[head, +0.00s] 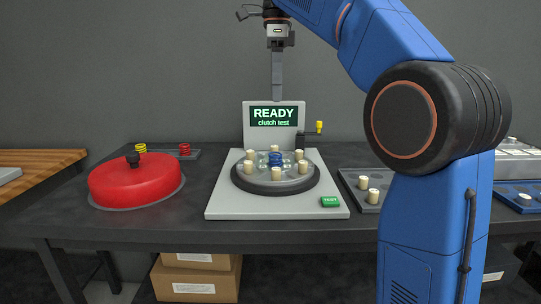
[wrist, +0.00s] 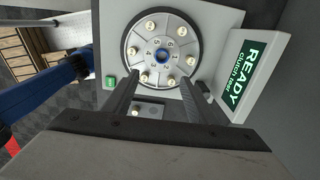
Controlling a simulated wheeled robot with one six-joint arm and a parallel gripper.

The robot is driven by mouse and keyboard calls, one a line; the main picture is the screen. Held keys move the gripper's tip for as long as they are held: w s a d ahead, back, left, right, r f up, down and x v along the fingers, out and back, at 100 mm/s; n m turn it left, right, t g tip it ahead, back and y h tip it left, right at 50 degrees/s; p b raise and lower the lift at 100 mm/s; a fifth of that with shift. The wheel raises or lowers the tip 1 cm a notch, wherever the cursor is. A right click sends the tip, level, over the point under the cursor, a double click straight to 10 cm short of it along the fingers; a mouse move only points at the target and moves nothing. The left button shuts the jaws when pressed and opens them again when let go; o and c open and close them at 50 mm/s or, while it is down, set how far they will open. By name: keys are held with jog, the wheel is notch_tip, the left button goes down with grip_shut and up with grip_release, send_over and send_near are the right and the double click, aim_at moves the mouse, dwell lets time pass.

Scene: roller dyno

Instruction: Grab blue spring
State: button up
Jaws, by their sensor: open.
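The blue spring (head: 275,159) stands at the centre of the round dark turntable (head: 250,187) on the dyno, with several cream pegs around it. In the wrist view the blue spring (wrist: 162,56) sits in the middle of the disc, beyond the fingertips. My gripper (head: 277,95) points down, well above the spring in the head view. In the wrist view my gripper (wrist: 164,82) is open, with nothing between its two fingers.
The READY screen (head: 272,116) stands upright behind the turntable, with a yellow-knobbed lever (head: 319,127) beside it. A red round cover (head: 135,183) is at left. Behind it, a tray (head: 182,154) holds yellow and red springs. A tray with cream pegs (head: 372,196) is at right.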

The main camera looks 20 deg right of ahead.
send_near(275, 154)
notch_tip(275, 154, down, 9)
jog(key=shift+w+d+r, duration=0.1)
jog(key=shift+w+r, duration=0.05)
jog(key=shift+r, duration=0.05)
dwell(0.7)
jog(key=shift+c, duration=0.3)
jog(key=c, duration=1.1)
jog(key=shift+r, duration=0.15)
